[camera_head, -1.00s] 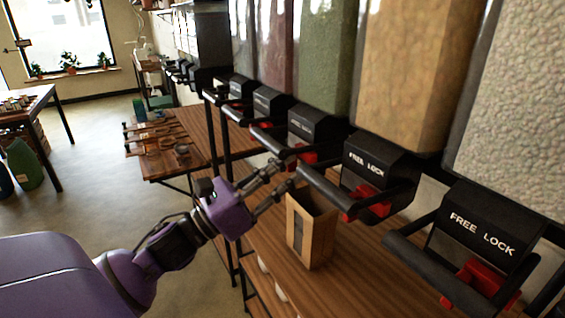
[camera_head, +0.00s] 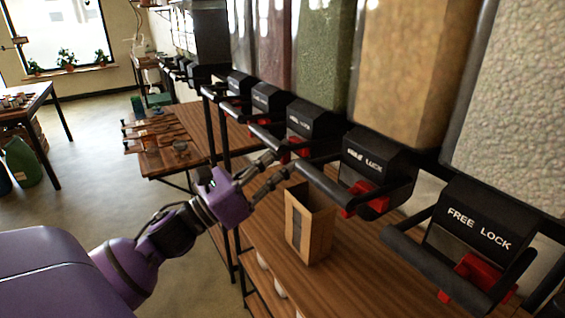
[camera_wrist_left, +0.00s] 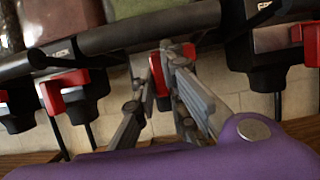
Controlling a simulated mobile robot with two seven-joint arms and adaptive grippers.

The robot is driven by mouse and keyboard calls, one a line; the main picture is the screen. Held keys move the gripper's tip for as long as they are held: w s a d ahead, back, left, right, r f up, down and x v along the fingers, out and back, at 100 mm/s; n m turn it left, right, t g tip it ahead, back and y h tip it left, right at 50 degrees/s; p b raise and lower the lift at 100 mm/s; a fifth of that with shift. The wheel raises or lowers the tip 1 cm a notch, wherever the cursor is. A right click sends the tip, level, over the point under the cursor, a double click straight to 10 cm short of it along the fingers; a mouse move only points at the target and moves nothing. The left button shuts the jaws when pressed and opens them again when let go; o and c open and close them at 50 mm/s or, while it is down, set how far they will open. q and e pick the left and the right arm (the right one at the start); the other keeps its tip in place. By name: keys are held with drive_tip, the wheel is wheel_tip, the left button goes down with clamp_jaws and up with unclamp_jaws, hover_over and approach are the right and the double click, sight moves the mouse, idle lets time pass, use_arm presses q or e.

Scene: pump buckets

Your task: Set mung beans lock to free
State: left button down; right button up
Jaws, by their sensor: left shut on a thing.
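The mung beans bin (camera_head: 324,62) is the clear dispenser with green contents. Its black lock housing (camera_head: 312,121) hangs below it, and the red lock lever (camera_head: 297,150) is mostly behind my gripper. My left gripper (camera_head: 282,161) reaches up to this lever from the lower left. In the left wrist view, its fingers (camera_wrist_left: 163,56) are closed in on the red lever (camera_wrist_left: 157,73), which shows between and behind them. Which way the lever is turned cannot be told. My right gripper is not in view.
A black bar handle (camera_head: 325,188) of the neighbouring tan-filled dispenser (camera_head: 405,70) sticks out close to my fingers. An open paper bag (camera_head: 309,235) stands on the wooden shelf (camera_head: 360,270) below. Another dispenser (camera_head: 515,100) with pale contents is at right.

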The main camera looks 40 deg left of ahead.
use_arm(q)
drive_tip(key=shift+w+a, duration=0.15)
drive_tip(key=shift+a, duration=0.25)
drive_tip(key=c, duration=2)
unclamp_jaws()
drive_tip(key=shift+c, duration=0.2)
drive_tip(key=shift+a, duration=0.15)
drive_tip(key=v, duration=1.2)
drive_tip(key=shift+n, duration=0.3)
